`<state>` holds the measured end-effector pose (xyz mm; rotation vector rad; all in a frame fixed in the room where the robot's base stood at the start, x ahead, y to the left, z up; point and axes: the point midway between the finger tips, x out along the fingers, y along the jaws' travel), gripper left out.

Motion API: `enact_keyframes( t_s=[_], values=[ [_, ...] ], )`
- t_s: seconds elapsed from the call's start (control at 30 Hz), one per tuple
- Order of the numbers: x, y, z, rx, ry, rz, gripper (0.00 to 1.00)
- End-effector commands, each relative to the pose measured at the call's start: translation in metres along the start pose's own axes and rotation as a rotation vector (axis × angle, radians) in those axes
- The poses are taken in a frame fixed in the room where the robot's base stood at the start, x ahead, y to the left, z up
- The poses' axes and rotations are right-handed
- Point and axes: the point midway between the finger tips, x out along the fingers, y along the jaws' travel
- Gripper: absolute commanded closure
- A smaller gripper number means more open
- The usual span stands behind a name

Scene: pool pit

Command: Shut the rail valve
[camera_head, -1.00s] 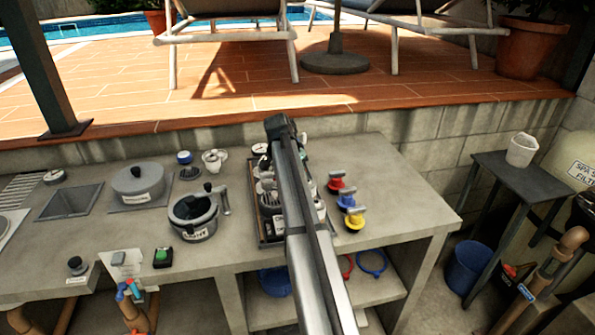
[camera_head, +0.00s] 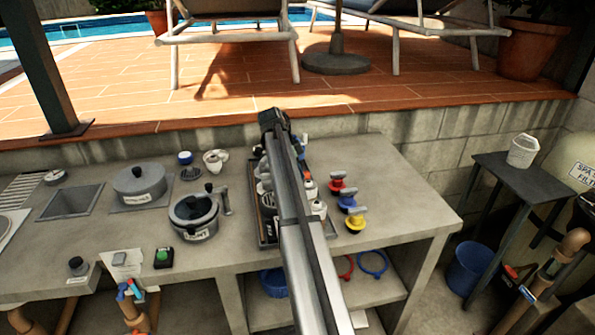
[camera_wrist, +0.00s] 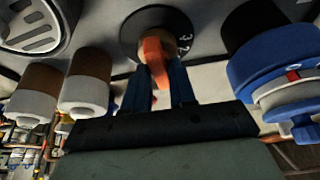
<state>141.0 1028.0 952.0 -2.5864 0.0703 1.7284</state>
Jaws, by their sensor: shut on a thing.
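In the wrist view, an orange handle (camera_wrist: 156,62) stands on a dark round dial (camera_wrist: 131,30) with pale marks. My gripper (camera_wrist: 163,84) has its two blue fingers closed on either side of this handle. I take the handle and dial to be the rail valve, but no label naming it is readable. In the head view my arm crosses the middle of the bench, and its jaws and their hold on the handle are hidden.
White cylinders with brown ends (camera_wrist: 84,92) are left of the fingers, and a blue fitting (camera_wrist: 280,75) is close on the right. On the bench, red (camera_head: 337,182), blue (camera_head: 346,201) and yellow (camera_head: 355,223) fittings stand right of a dark tray (camera_head: 252,205). A lidded pot (camera_head: 138,184) stands left.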

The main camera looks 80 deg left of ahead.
Motion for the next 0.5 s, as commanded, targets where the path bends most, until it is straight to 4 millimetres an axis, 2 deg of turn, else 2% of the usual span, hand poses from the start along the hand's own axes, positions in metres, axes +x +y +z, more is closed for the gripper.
enact_keyframes(
  t_s=[0.47,0.5],
  values=[
    [0.0001,-0.0004,0.0001,0.016,0.0,0.005,1.0],
    [0.0001,-0.0004,0.0001,0.016,0.0,0.005,0.74]
  ],
)
